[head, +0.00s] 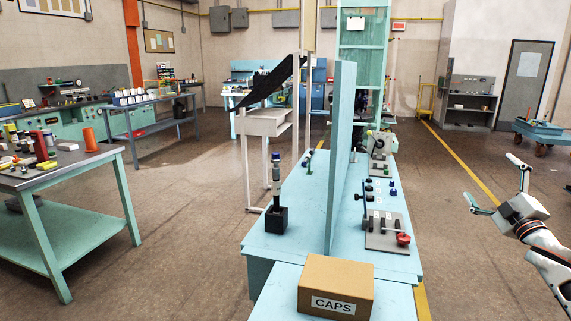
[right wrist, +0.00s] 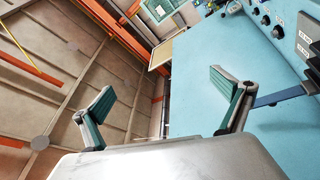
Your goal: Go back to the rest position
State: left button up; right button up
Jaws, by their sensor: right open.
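My right gripper (head: 500,184) is at the right side of the head view, raised over open floor and apart from the bench. Its two fingers are spread wide with nothing between them. In the right wrist view the open fingers (right wrist: 165,95) show empty, with a light blue surface behind the right one. My left gripper is not in the head view.
A light blue bench (head: 290,228) with an upright divider (head: 341,150) stands in the middle. On it are a CAPS box (head: 336,286), a black stand (head: 276,219) holding a hose-like piece, and a plate with a red knob (head: 388,232). A cluttered table (head: 90,162) stands left. Floor between is clear.

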jog(key=d+f+m+g+h, duration=0.4)
jog(key=d+f+m+h, duration=0.1)
jog(key=d+f+m, duration=0.25)
jog(key=s+a+f+n+g+y, duration=0.15)
jog(key=s+a+f, duration=0.35)
jog(key=a+f, duration=0.65)
jog(key=s+a+f+g+y, duration=0.1)
jog(key=s+a+f+y, duration=0.3)
jog(key=a+f, duration=0.75)
jog(key=s+a+f+m+g, duration=0.1)
jog(key=s+a+f, duration=0.5)
jog(key=s, duration=0.5)
jog(key=s+a+f+m+g+y, duration=0.1)
jog(key=s+a+f+g, duration=0.1)
jog(key=s+a+f, duration=0.5)
jog(key=s+a+f+g+y, duration=0.1)
jog(key=s+a+f, duration=0.5)
jog(key=s, duration=1)
jog(key=shift+s+a+f+m+g, duration=0.2)
jog(key=shift+a+m+g, duration=0.2)
jog(key=shift+a, duration=0.45)
jog(key=shift+w, duration=0.1)
